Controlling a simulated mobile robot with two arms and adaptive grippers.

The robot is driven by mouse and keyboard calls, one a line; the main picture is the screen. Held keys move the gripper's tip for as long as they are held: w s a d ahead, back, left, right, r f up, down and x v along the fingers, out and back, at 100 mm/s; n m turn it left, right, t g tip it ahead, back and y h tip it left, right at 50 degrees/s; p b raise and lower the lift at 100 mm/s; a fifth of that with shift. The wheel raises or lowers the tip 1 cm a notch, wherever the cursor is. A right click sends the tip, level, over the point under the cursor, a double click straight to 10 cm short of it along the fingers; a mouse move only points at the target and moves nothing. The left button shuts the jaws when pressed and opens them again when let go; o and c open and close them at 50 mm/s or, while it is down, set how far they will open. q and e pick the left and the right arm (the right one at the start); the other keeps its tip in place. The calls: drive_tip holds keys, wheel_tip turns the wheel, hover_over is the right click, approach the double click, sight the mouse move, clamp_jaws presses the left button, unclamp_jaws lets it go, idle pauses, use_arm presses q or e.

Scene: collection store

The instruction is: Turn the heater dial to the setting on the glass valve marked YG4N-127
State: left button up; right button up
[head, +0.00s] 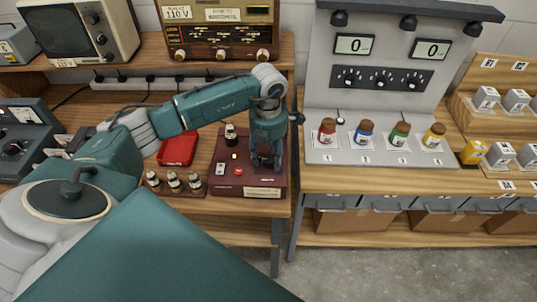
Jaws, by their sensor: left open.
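A dark red instrument box (223,190) stands on the left bench. It carries a red button, a small pale light or switch, and a plate at its front with text too small to read. A glass valve (230,134) stands upright at its back left. Several more valves (174,181) stand in a dark wooden rack left of the box; no marking is legible. My left gripper (264,164) is open and points down over the right part of the box, hiding what lies there. I cannot make out the heater dial or whether the gripper touches anything. My right gripper is out of view.
A red tray (178,149) lies behind the rack. A brown radio set (221,32) and an oscilloscope (79,33) stand on the shelf above. Right of a gap, a grey panel (381,60) has several coloured jars in front. Grey instruments (33,146) fill the far left.

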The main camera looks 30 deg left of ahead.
use_arm(q)
drive_tip(key=c, duration=1.1)
drive_tip(key=shift+c, duration=0.2)
